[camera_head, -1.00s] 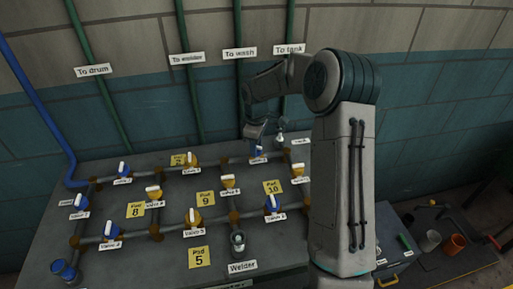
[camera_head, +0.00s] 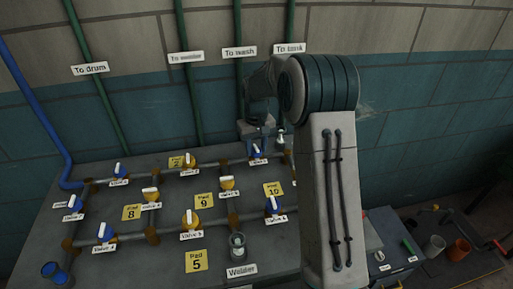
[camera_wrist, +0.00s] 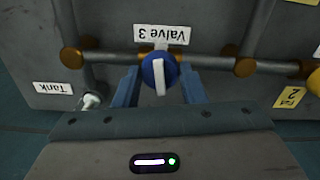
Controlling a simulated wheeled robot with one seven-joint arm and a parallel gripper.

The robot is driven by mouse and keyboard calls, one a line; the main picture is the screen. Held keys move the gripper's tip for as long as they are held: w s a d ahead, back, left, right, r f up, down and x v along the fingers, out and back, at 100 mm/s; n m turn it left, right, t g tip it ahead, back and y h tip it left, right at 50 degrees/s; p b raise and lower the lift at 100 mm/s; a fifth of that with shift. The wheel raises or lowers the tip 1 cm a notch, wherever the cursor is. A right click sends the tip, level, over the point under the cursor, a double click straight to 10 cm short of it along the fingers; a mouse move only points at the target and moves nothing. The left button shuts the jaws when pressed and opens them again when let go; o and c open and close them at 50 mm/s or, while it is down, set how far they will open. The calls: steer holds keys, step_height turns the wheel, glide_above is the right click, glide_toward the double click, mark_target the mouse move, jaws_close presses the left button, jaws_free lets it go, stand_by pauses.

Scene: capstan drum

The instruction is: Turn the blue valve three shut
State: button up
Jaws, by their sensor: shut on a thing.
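Blue valve three (camera_wrist: 158,72) has a round blue body and a white bar handle. In the wrist view its bar stands nearly upright, across the pipe, below the upside-down "Valve 3" label (camera_wrist: 162,34). My gripper (camera_wrist: 157,80) has one blue finger on each side of the valve and is shut on it. In the head view the valve (camera_head: 256,151) sits at the back right of the bench, under my gripper (camera_head: 254,141); my arm hides part of that area.
The pipe (camera_wrist: 210,61) runs sideways past the valve to brown joints. Other blue and yellow valves, such as a yellow one (camera_head: 190,160), stand on the grey bench. A tank fitting (camera_wrist: 92,101) is close by my gripper. Vertical green pipes (camera_head: 240,80) rise behind.

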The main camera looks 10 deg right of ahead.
mark_target(256, 147)
steer(key=shift+m, duration=0.8)
steer(key=o, duration=1)
step_height(256, 147, up, 14)
steer(key=shift+f+b, duration=0.1)
steer(key=shift+b, duration=0.2)
